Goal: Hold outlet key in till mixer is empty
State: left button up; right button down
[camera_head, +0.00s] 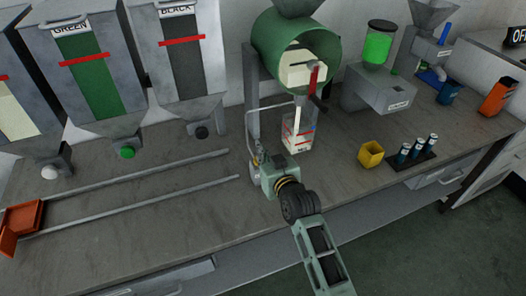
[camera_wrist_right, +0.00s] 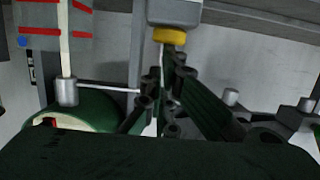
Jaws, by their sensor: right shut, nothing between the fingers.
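The mixer is a green drum (camera_head: 262,50) on a stand, with a pale mass showing in its open mouth. A pale stream (camera_head: 300,112) falls from it into a clear container (camera_head: 290,140) with red lines; the stream also shows in the wrist view (camera_wrist_right: 64,40). A yellow key (camera_wrist_right: 169,36) on a grey box, apparently the outlet key, is seen in the wrist view. My right gripper (camera_head: 255,158) is shut and empty at the mixer stand. In the wrist view its fingertips (camera_wrist_right: 170,58) are at the yellow key, apparently against it. My left gripper is not in view.
Green (camera_head: 80,75) and black (camera_head: 190,60) hoppers stand left. Two rails (camera_head: 140,178) lead to an orange tray (camera_head: 22,220). A yellow cup (camera_head: 370,154) and a rack of vials (camera_head: 413,160) stand right. The bench between rails and mixer is clear.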

jog(key=shift+s+f, duration=0.2)
jog(key=shift+f, duration=0.6)
dwell(1.2)
dwell(3.0)
jog(key=r+p, duration=0.1)
jog(key=r, duration=0.1)
jog(key=r+p, duration=0.1)
jog(key=p, duration=0.1)
jog(key=r+p, duration=0.1)
jog(key=r, duration=0.1)
jog(key=shift+w+r+p, duration=0.25)
jog(key=shift+r+p, duration=0.05)
pick_arm(q)
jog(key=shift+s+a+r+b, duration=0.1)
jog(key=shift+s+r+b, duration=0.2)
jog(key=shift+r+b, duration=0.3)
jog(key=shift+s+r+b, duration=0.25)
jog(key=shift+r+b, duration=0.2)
jog(key=shift+b, duration=0.1)
pick_arm(e)
jog(key=v, duration=1)
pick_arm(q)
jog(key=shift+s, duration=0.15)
pick_arm(e)
jog(key=shift+s, duration=0.1)
